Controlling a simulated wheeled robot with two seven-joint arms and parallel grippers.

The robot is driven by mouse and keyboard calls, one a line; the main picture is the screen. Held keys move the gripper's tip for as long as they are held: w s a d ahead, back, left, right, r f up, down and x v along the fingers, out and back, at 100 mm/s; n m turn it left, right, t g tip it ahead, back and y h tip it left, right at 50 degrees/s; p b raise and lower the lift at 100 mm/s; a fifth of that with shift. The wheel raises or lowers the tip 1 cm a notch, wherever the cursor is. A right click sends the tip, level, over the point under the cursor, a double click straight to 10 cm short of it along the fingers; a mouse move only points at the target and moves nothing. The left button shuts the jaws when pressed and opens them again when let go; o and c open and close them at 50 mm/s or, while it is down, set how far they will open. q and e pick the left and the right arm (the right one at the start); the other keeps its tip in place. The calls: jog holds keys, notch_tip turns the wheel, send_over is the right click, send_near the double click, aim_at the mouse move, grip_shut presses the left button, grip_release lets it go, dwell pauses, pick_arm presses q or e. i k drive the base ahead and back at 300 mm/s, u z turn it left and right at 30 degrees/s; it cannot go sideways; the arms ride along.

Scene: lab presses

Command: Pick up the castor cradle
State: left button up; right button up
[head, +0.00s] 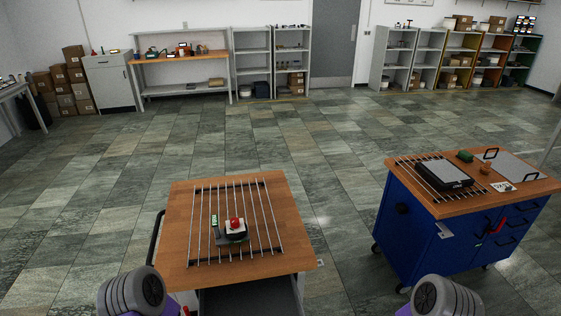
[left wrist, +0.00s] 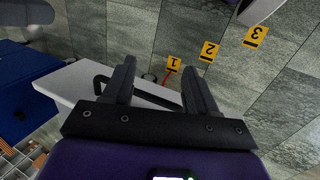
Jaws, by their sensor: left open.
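I cannot tell for sure which thing is the castor cradle. A dark device with a red knob (head: 235,226) and a green-marked part beside it sits on metal rods on the wooden-topped cart (head: 181,222). In the left wrist view my left gripper (left wrist: 158,80) is open and empty. Behind its fingers are a pale slab with a dark handle (left wrist: 102,84) and the tiled floor. Neither gripper's fingers show in the head view, only my arms at the bottom edge.
A blue cabinet (head: 420,232) on castors stands to the right, with a black flat device (head: 443,173), a green item (head: 466,156) and a grey plate (head: 515,166) on top. Yellow numbered tags (left wrist: 209,51) show in the left wrist view. Shelves line the back wall; floor between is clear.

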aim_at(220, 238)
jog(key=z, duration=1.1)
jog(key=k, duration=0.55)
jog(key=u, duration=1.05)
